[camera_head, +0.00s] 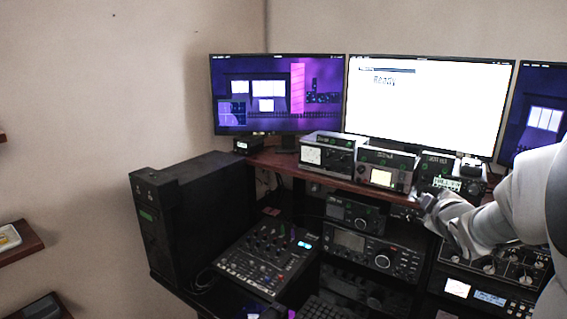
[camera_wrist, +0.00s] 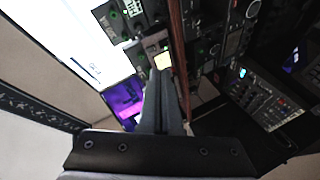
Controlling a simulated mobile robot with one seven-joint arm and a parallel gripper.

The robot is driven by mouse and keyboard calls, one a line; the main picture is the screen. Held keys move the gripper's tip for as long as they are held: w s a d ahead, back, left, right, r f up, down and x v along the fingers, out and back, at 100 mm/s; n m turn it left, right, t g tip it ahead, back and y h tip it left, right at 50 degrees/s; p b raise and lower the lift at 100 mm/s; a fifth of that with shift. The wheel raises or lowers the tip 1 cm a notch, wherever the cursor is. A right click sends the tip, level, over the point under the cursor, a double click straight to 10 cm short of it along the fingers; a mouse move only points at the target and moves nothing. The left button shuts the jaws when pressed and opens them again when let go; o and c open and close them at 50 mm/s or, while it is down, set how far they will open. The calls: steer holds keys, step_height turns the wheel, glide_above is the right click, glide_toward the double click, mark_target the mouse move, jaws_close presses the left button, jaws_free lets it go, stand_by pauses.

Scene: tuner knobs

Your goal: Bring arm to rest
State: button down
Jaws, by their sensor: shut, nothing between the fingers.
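My arm comes in from the right edge of the head view. My gripper (camera_head: 426,201) is in front of the right part of the desk shelf, close to the right-hand radio unit (camera_head: 441,176). In the wrist view, the fingers of my gripper (camera_wrist: 163,75) are together with nothing between them. Beyond the fingertips, a small lit panel (camera_wrist: 162,61) on a radio unit shows. I cannot tell whether the fingertips touch anything.
Three monitors stand at the back; the middle one (camera_head: 430,105) reads "Ready". A wooden shelf (camera_head: 283,165) carries several radio units, with more below. A mixer (camera_head: 268,257) and a black tower (camera_head: 190,215) stand at left. Free air lies in front of the left wall.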

steer(key=s+a+f+m+g+y, duration=0.1)
steer(key=s+a+m+g, duration=0.2)
steer(key=s+a, duration=0.3)
steer(key=s+a+m+g+p, duration=0.1)
steer(key=s+a+m+g, duration=0.2)
steer(key=s, duration=1.1)
steer(key=s+a+f+m+g+y, duration=0.1)
steer(key=s+a+m+g, duration=0.2)
steer(key=s+a, duration=0.6)
steer(key=shift+s+a+f+m+y+p, duration=0.35)
steer(key=shift+s+m, duration=0.35)
steer(key=shift+s, duration=0.15)
steer(key=shift+d, duration=0.2)
